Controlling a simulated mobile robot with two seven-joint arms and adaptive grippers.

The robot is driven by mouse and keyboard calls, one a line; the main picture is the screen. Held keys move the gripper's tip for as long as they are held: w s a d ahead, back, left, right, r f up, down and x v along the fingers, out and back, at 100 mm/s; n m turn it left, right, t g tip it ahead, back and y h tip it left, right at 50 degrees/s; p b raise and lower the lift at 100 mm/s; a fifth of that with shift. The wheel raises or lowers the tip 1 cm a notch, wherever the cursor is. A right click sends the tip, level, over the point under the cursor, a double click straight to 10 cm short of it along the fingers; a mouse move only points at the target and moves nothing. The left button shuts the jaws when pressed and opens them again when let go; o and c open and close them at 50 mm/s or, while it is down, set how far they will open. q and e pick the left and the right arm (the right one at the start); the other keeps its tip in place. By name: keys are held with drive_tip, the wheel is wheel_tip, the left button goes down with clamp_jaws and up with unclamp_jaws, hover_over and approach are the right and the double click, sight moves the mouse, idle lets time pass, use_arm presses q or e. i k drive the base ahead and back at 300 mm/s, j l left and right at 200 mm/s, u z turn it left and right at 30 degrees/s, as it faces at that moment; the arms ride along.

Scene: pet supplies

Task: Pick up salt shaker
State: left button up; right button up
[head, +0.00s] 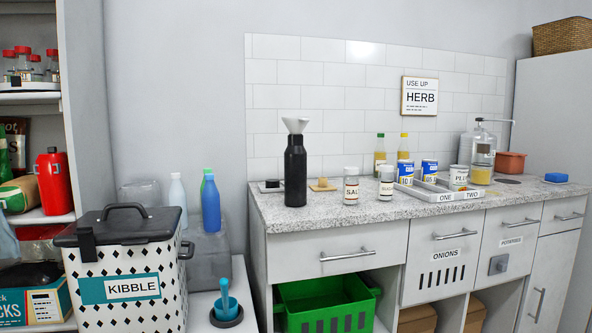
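The two are close together but apart. I cannot tell from the labels alone which of them is the salt shaker. Neither of my grippers shows in the head view.
A black bottle with a white funnel (295,170) stands left of the jars. A grey tray (440,196) labelled "ONE" and "TWO" lies to their right, with cans around it. A kibble bin (133,290) stands left of the counter. A green crate (322,306) sits below.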

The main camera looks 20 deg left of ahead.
sight(350, 179)
drive_tip(key=i+l, duration=0.2)
drive_tip(key=l, duration=0.15)
drive_tip(key=i+l+u, duration=0.15)
drive_tip(key=l, duration=0.15)
drive_tip(key=i+l, duration=0.2)
drive_tip(key=l, duration=0.15)
drive_tip(key=i+l+u, duration=0.15)
drive_tip(key=l, duration=0.2)
